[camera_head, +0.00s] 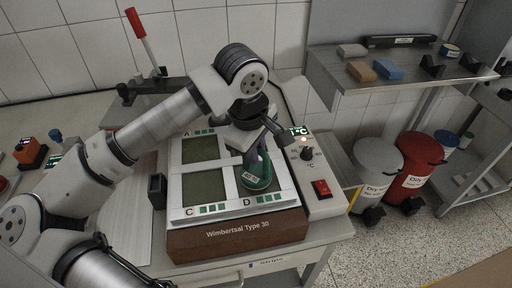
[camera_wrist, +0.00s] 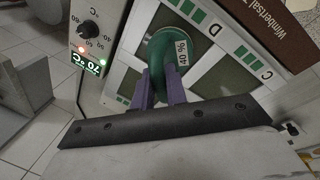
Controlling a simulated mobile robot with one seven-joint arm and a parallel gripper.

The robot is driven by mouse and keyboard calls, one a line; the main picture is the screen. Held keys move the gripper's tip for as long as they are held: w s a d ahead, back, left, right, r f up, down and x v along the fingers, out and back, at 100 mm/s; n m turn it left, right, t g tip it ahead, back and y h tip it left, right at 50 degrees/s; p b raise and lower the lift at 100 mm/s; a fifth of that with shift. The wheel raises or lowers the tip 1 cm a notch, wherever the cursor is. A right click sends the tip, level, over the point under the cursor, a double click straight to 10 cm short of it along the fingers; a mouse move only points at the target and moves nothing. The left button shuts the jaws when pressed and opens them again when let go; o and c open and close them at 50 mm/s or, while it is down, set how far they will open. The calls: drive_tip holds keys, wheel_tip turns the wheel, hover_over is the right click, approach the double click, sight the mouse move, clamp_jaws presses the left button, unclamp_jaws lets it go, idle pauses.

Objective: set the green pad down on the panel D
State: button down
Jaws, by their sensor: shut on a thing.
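The green pad (camera_head: 257,181) is a round-based green piece with an upright green handle and a white "40 %" label. It also shows in the wrist view (camera_wrist: 164,46). My gripper (camera_head: 255,150) is shut on its handle; in the wrist view its purple fingers (camera_wrist: 160,82) stand on either side of it. The pad is over panel D (camera_wrist: 168,19), the front right dark window of the white-framed plate, and hides much of it. Whether the pad's base touches the panel or hovers just above it cannot be told.
The brown-bodied tester (camera_head: 237,237) carries other dark windows, including panel C (camera_head: 204,186) and panel A (camera_head: 200,149). A control box with a red switch (camera_head: 321,188) adjoins on the right. A small black holder (camera_head: 157,191) stands at left. A shelf (camera_head: 400,75) and bins are further right.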

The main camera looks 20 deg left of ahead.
sight(250, 179)
drive_tip(key=c, duration=1.8)
unclamp_jaws()
drive_tip(key=shift+f, duration=0.1)
drive_tip(key=o, duration=0.4)
wheel_tip(250, 179, up, 12)
drive_tip(key=s+b, duration=0.2)
drive_tip(key=b, duration=0.1)
drive_tip(key=shift+s+a, duration=0.2)
